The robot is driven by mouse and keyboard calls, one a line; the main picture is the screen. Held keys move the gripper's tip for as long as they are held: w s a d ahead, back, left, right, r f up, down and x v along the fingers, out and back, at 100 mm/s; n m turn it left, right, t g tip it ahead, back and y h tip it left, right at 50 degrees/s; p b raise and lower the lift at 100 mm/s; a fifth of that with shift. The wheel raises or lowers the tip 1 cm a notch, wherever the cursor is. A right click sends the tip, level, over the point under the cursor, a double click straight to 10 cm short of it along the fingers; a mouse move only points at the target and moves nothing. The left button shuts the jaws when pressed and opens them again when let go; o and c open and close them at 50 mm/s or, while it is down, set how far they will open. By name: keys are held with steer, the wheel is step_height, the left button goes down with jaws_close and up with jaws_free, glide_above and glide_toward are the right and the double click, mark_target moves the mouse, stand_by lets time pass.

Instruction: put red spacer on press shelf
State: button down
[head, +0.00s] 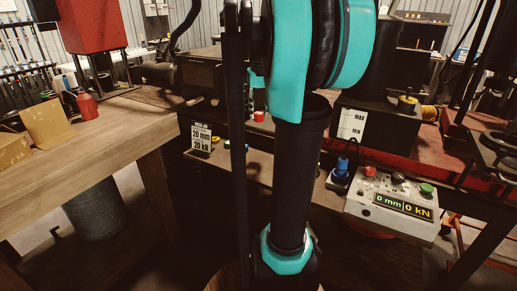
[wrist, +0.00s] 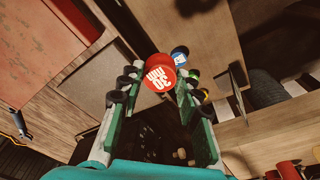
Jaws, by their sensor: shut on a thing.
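The red spacer (wrist: 160,74), a round piece with white "30 mm" lettering, sits between the fingertips of my gripper (wrist: 157,86) in the wrist view. The green-lined fingers are shut on it. In the head view my arm hides most of the gripper. A small red piece (head: 259,116) shows just right of the arm's dark upright; I cannot tell surely that it is the same spacer. A wooden shelf (head: 232,166) runs behind my arm, but I cannot confirm it is the press shelf.
A blue round piece (wrist: 180,55) lies just beyond the spacer, with yellow and green ones nearby. A control box (head: 395,207) reading "0 mm | 0 kN" stands right. A card (head: 202,137) reads "20 mm 20 kN". A wooden bench (head: 85,155) with a red bottle (head: 87,106) is left.

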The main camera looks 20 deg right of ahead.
step_height(320, 180, down, 15)
steer(key=shift+f, duration=0.1)
stand_by(0.4)
steer(key=shift+f, duration=0.15)
steer(key=c, duration=1.1)
jaws_free()
steer(key=shift+o, duration=0.2)
step_height(320, 180, up, 12)
steer(key=s, duration=0.1)
steer(key=shift+s, duration=0.4)
steer(key=shift+a, duration=0.1)
